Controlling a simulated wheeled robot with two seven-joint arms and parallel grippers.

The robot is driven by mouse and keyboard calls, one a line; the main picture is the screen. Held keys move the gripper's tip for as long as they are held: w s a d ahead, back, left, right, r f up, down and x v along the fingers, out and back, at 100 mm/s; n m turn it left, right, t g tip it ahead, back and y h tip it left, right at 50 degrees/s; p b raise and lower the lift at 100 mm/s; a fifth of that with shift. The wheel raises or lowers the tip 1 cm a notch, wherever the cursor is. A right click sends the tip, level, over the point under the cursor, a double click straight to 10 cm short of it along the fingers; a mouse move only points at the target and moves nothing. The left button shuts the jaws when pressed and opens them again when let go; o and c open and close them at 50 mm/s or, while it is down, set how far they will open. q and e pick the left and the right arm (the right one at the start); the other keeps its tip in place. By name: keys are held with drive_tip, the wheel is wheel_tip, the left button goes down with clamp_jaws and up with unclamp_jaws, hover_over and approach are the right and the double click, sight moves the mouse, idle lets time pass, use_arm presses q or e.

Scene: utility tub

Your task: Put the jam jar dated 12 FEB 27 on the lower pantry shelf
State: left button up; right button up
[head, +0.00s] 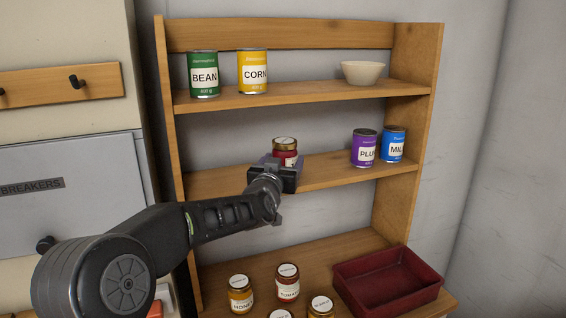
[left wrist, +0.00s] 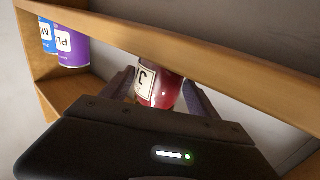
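A red jar with a pale lid (head: 285,143) is upright at the lower pantry shelf (head: 330,172), left of centre. In the left wrist view, which is upside down, the red jar (left wrist: 162,90) shows a white label with a "J"; no date is legible. My left gripper (head: 284,166) reaches in from the front, its fingers against both sides of the jar with no clear gap. My right gripper is out of view.
A purple can (head: 364,148) and blue can (head: 393,145) stand right on the lower shelf. The upper shelf holds a green can (head: 204,75), yellow can (head: 253,72) and bowl (head: 362,73). Below are several jars, including honey (head: 240,296) and tomato (head: 288,284), and a red tray (head: 425,294).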

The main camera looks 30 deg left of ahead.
use_arm(q)
drive_tip(key=shift+o, duration=1.3)
drive_tip(key=shift+r, duration=0.1)
drive_tip(key=shift+r, duration=0.15)
drive_tip(key=shift+s+d, duration=0.1)
drive_tip(key=shift+s, duration=0.15)
drive_tip(key=b+v, duration=0.3)
drive_tip(key=v, duration=0.8)
drive_tip(key=shift+s, duration=0.2)
drive_tip(key=shift+d, duration=0.15)
drive_tip(key=shift+c, duration=0.3)
